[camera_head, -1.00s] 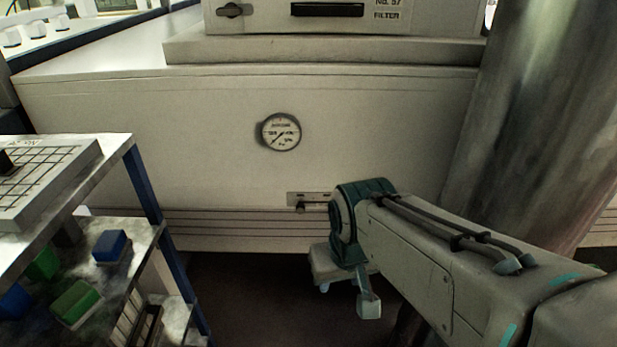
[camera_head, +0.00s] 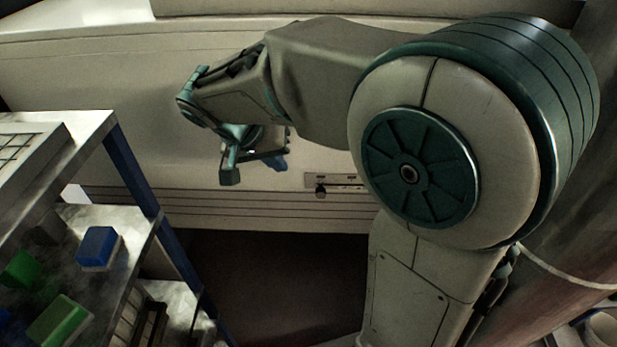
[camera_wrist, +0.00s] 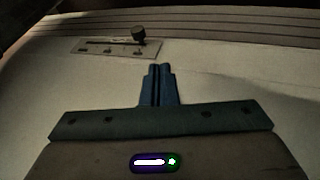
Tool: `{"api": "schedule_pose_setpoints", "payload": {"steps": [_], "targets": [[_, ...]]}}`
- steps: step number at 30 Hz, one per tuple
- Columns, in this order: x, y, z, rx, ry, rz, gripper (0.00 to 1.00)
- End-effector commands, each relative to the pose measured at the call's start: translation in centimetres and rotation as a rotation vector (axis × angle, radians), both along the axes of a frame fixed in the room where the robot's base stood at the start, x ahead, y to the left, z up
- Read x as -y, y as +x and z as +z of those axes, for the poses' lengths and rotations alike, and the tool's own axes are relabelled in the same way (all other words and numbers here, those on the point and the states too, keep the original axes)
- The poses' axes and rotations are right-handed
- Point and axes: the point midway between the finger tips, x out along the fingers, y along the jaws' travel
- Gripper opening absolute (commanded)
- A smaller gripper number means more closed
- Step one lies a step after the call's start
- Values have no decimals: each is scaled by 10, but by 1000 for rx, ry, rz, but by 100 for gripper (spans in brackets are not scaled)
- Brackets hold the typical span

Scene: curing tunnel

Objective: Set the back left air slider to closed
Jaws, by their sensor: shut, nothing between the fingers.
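One air slider (camera_head: 345,176) shows in the head view, a pale plate low on the cream wall panel with a dark knob (camera_head: 320,191) at its left end. My arm covers the plate's right end. In the wrist view the slider plate (camera_wrist: 95,47) is at the upper left, with its knob (camera_wrist: 138,35) at the right end. No label naming this slider can be read. My gripper (camera_wrist: 159,68) is shut and empty, its blue fingers together just below the plate in the wrist view and apart from the knob. In the head view my gripper (camera_head: 279,162) is left of the slider.
A metal rack (camera_head: 135,180) with blue and green blocks stands at the left. Horizontal slats (camera_head: 250,208) run along the wall's lower edge, above a dark gap. A large metal pipe (camera_head: 575,215) stands at the right, behind my arm.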

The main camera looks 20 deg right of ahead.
Motion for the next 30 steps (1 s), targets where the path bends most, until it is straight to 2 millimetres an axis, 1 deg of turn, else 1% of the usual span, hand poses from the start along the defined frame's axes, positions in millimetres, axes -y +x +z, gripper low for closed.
{"api": "schedule_pose_setpoints", "payload": {"steps": [1,6,9,11,12,15,18,22,30], "targets": [[3,1,-10,-4,-2,3,0],[19,9,-44,-7,-3,6,0],[29,13,-62,-7,-2,4,0],[35,15,-70,-6,0,3,0],[42,12,-71,-4,1,2,0],[54,8,-77,-4,1,2,0],[62,6,-81,-2,1,1,0],[67,5,-84,-3,1,2,0],[67,5,-84,-1,1,2,0]]}}
